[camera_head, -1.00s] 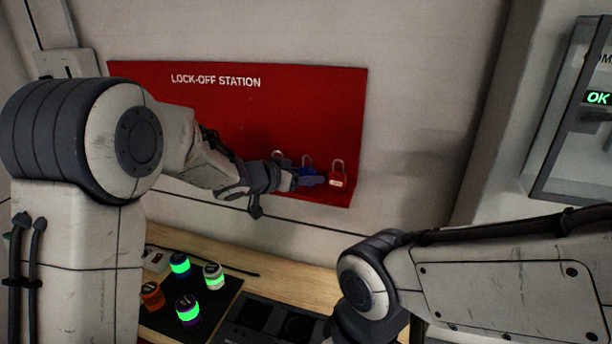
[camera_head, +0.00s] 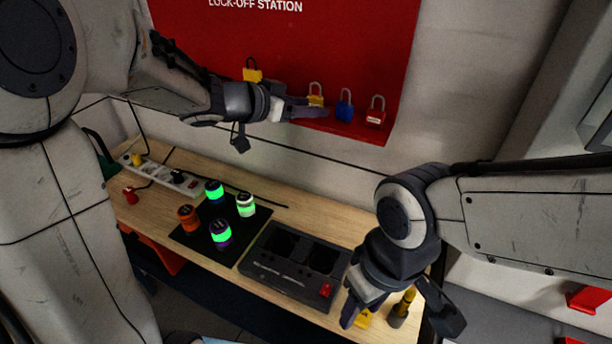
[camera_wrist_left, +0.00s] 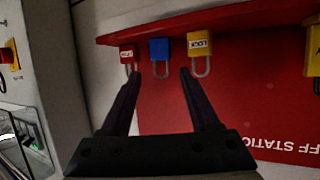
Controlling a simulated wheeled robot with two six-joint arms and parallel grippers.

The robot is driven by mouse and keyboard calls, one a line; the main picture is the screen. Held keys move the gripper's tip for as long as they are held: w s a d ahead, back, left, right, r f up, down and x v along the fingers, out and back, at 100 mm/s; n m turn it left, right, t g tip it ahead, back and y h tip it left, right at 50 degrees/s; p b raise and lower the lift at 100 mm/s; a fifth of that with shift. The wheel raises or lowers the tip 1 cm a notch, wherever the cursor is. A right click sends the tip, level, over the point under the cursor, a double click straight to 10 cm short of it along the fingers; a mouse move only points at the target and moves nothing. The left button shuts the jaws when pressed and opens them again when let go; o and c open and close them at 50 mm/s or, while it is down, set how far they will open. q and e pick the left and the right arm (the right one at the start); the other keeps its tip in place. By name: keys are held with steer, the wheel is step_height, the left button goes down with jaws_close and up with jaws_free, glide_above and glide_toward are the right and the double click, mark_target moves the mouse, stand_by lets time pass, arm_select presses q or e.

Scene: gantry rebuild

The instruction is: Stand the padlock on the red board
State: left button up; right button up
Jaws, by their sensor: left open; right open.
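The red board (camera_head: 350,35) is on the wall and has a ledge along its bottom edge. On the ledge stand a yellow padlock (camera_head: 315,92), a blue padlock (camera_head: 344,107) and a red padlock (camera_head: 376,114), shackles up. Another yellow padlock (camera_head: 252,71) shows further left, partly hidden by my left arm. My left gripper (camera_head: 318,110) is open and empty in front of the ledge. In the left wrist view, which is upside down, the blue padlock (camera_wrist_left: 160,52) appears between the fingertips (camera_wrist_left: 160,76), beyond them. My right gripper (camera_head: 400,318) is open, low over the bench's right end.
The wooden bench (camera_head: 165,205) below carries a dark mat with several lit cylinders (camera_head: 221,234), a black tray (camera_head: 290,268) and a power strip (camera_head: 160,174). A yellow object (camera_head: 363,319) and a yellow-and-dark upright item (camera_head: 402,306) are close to my right gripper.

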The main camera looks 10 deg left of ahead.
arm_select(q)
steer(key=s+d+f+g+y, duration=0.1)
steer(key=s+f+g+y, duration=0.1)
steer(key=s, duration=0.9)
steer(key=s+f+g+y, duration=0.3)
steer(key=s+f+g, duration=0.2)
steer(key=s, duration=0.6)
steer(key=s+d+f+g+y, duration=0.1)
steer(key=s+f+g+y, duration=0.1)
steer(key=s+f, duration=0.5)
steer(key=s+g, duration=0.1)
steer(key=s, duration=0.2)
steer(key=shift+s+d+n+y, duration=0.3)
steer(key=shift+s+d+y, duration=0.05)
steer(key=shift+s+y, duration=0.05)
